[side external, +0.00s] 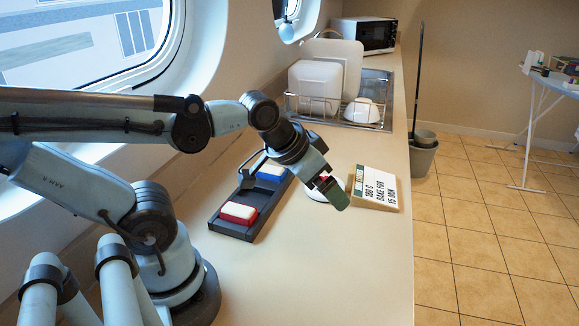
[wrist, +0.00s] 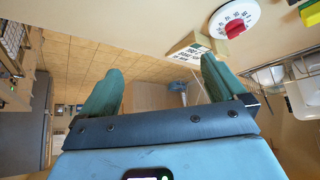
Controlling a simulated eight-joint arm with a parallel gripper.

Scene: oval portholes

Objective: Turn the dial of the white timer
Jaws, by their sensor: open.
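The white timer (wrist: 235,18) shows at the upper right of the wrist view. It has a round white face with printed marks and a red dial (wrist: 235,27) in its middle. In the side view the timer (side external: 317,196) lies on the counter, largely hidden by my gripper (side external: 335,196). My gripper is over or just in front of the timer there; the exact gap cannot be told. In the wrist view my gripper (wrist: 161,66) has its two green fingers wide apart with nothing between them. The timer lies beyond the right finger, outside the jaws.
A recipe sign (side external: 375,189) stands right of the timer. A black tray (side external: 228,229) with a red-and-white block (side external: 238,213) and a blue-and-white block (side external: 272,173) lies to the left. A dish rack (side external: 315,103) and microwave (side external: 364,35) are farther back. The front counter is clear.

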